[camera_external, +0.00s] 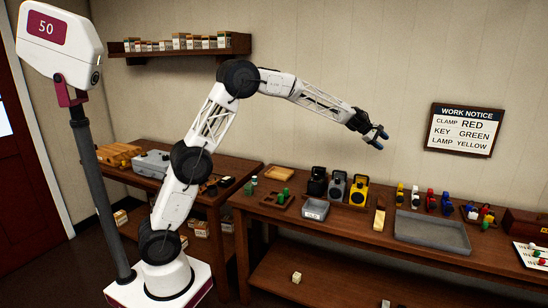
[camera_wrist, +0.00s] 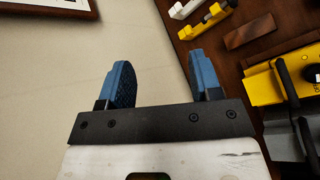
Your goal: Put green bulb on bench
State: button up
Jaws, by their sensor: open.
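A small green piece, likely the green bulb (camera_external: 285,191), stands in a brown compartment tray (camera_external: 268,201) at the left of the long wooden bench (camera_external: 300,232). Paler green pieces (camera_external: 248,188) stand at the tray's back left; I cannot tell whether they are bulbs. My gripper (camera_external: 379,138) is open and empty, high above the bench and well to the right of the green piece. In the wrist view its two blue fingers (camera_wrist: 162,75) are spread with nothing between them. No green piece shows in the wrist view.
Black, grey and yellow lamp-like devices (camera_external: 359,191) stand behind the grey bin (camera_external: 315,209). A shallow grey tray (camera_external: 432,232) and coloured clamp-like pieces (camera_external: 430,200) lie to the right. The wall notice (camera_external: 462,130) reads clamp red, key green, lamp yellow. A second table (camera_external: 200,192) stands left.

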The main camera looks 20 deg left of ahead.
jog(key=d+f+n+h, duration=0.1)
jog(key=d+f, duration=0.2)
jog(key=d, duration=0.4)
jog(key=d+f+n, duration=0.1)
jog(key=d+f, duration=0.2)
jog(key=d, duration=0.4)
jog(key=n+g+h, duration=0.1)
jog(key=n+h, duration=0.1)
jog(key=n, duration=0.4)
send_near(484, 222)
jog(key=x, duration=0.3)
jog(key=shift+d, duration=0.2)
jog(key=shift+d, duration=0.15)
jog(key=shift+x, duration=1.15)
jog(key=shift+w+d+f, duration=0.1)
jog(key=shift+f, duration=0.05)
jog(key=shift+x, duration=2.4)
